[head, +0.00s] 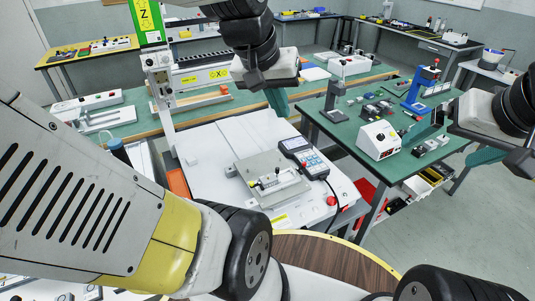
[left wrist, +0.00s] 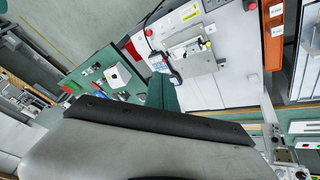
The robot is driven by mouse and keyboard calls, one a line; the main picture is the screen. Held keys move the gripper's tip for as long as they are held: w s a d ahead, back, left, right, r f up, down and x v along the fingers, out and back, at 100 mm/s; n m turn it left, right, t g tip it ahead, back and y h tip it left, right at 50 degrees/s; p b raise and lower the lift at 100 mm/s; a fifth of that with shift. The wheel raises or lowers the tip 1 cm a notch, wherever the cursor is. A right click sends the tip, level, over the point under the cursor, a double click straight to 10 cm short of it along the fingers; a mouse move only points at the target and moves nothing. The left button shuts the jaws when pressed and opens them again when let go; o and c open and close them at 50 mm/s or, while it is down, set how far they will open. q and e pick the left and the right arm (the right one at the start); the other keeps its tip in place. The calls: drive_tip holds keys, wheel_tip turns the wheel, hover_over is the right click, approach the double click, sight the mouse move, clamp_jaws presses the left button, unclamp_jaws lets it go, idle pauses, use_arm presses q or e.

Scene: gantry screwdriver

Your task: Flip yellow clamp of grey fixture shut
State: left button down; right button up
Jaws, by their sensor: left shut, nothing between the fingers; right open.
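The grey fixture (head: 262,168) lies on the white machine bed, left of a handheld pendant (head: 303,157). The fixture also shows in the left wrist view (left wrist: 202,64), upper right of the gripper. My left gripper (head: 279,104) is shut and empty, above the back of the bed and apart from the fixture. Its teal fingers also show in the left wrist view (left wrist: 161,92). My right gripper (head: 462,137) is open and empty, far right by the green table.
The gantry post (head: 161,100) stands at the bed's left back. The green table (head: 345,125) at right carries a white box (head: 379,140) and a blue press (head: 422,88). A red button (head: 331,200) sits at the bed's right front. The bed behind the fixture is clear.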

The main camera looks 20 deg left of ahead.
use_arm(q)
drive_tip(key=w+a+f+n+g, duration=0.6)
drive_tip(key=w+a+f+n, duration=0.3)
drive_tip(key=w+a+f, duration=0.55)
drive_tip(key=s+a+f+n+g+h, duration=0.1)
drive_tip(key=a+f+n+h, duration=0.1)
drive_tip(key=a+f, duration=0.5)
wheel_tip(320, 180, down, 2)
drive_tip(key=shift+s+f+n, duration=0.1)
drive_tip(key=shift+s+n, duration=0.05)
drive_tip(key=shift+n, duration=0.25)
approach(256, 185)
drive_tip(key=a+f, duration=0.5)
drive_tip(key=shift+s+d+f, duration=0.1)
drive_tip(key=shift+s+d, duration=0.1)
drive_tip(key=shift+d, duration=0.5)
drive_tip(key=shift+s+d+f, duration=0.1)
drive_tip(key=shift+s+d, duration=0.05)
drive_tip(key=shift+d, duration=0.55)
drive_tip(key=shift+s+d+f, duration=0.1)
drive_tip(key=shift+s+d, duration=0.1)
drive_tip(key=shift+d, duration=0.5)
